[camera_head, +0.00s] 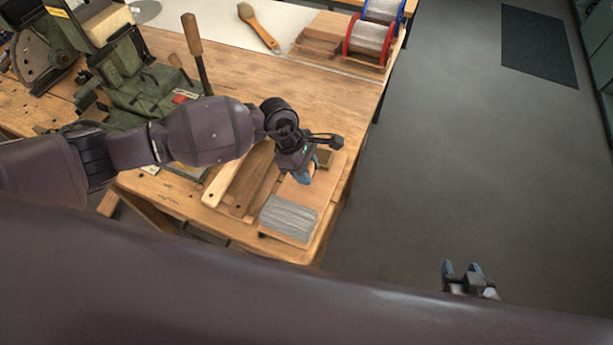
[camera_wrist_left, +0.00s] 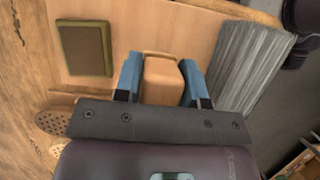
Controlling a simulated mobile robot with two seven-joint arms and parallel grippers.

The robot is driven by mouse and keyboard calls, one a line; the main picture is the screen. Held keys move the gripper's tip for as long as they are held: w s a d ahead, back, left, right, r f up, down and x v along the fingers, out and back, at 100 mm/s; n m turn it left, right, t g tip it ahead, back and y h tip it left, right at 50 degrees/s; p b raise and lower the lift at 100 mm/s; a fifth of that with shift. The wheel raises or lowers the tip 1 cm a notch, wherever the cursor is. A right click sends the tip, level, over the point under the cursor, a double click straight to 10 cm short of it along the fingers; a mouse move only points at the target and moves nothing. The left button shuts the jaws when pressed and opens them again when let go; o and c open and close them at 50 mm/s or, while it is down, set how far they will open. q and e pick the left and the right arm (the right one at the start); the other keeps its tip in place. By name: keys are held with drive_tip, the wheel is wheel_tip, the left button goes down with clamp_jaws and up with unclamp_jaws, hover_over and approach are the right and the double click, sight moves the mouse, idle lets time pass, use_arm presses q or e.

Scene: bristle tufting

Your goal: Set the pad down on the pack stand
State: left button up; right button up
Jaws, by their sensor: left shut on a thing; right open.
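My left gripper (camera_head: 307,178) is shut on a tan block with rounded edges, which I take for the pad (camera_wrist_left: 162,78). The block sits between the two blue fingers in the left wrist view. It is over the pale wooden board (camera_head: 316,192), which seems to be the pack stand. I cannot tell whether the block touches the board. A grey bristle pack (camera_head: 289,217) lies at the board's near end. My right gripper (camera_head: 463,270) is open and empty, away from the bench.
Wooden strips (camera_head: 240,178) lie left of the board. A green machine with a lever (camera_head: 145,85) stands further left. A brush (camera_head: 258,25) and wire spools (camera_head: 369,42) are at the back. The bench edge is close to the board's right; beyond it is open floor (camera_head: 450,150).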

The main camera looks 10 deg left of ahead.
use_arm(q)
wheel_tip(320, 180, down, 3)
drive_tip(key=shift+f, duration=0.35)
drive_tip(key=shift+f, duration=0.15)
drive_tip(key=o, duration=1)
